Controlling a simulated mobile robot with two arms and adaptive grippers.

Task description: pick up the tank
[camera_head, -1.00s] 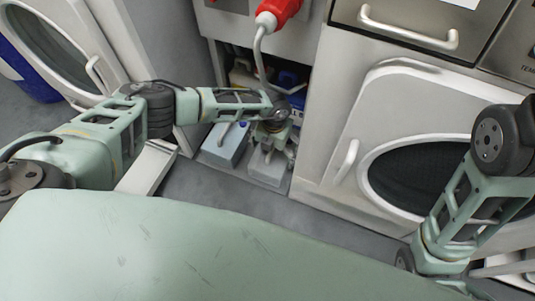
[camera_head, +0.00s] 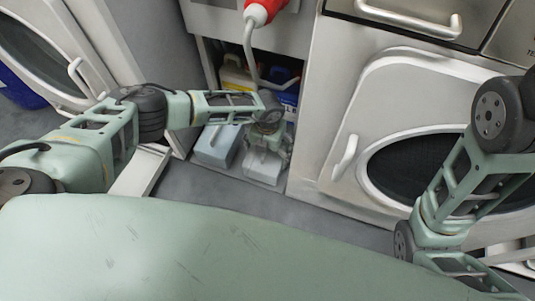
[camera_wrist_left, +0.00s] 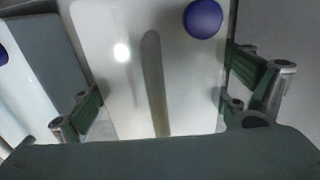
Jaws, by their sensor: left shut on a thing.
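The tank is a pale grey-white container (camera_head: 262,167) standing low at the front of the open bay under the counter. In the left wrist view the tank (camera_wrist_left: 115,60) fills the middle, with a long handle groove and a round blue cap near its top. My left gripper (camera_head: 272,136) is over the tank and shut on it. In the left wrist view the fingers of my left gripper (camera_wrist_left: 165,100) lie on either side of the tank. The gripper hides the tank's upper part in the head view. My right arm is at the right; its gripper is out of view.
A pale blue container (camera_head: 216,146) stands close at the tank's left. A yellow container (camera_head: 236,77) and a dark blue one (camera_head: 286,90) are behind it in the bay. A red plug (camera_head: 262,10) with a grey cable hangs above. A white machine door (camera_head: 375,110) is to the right.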

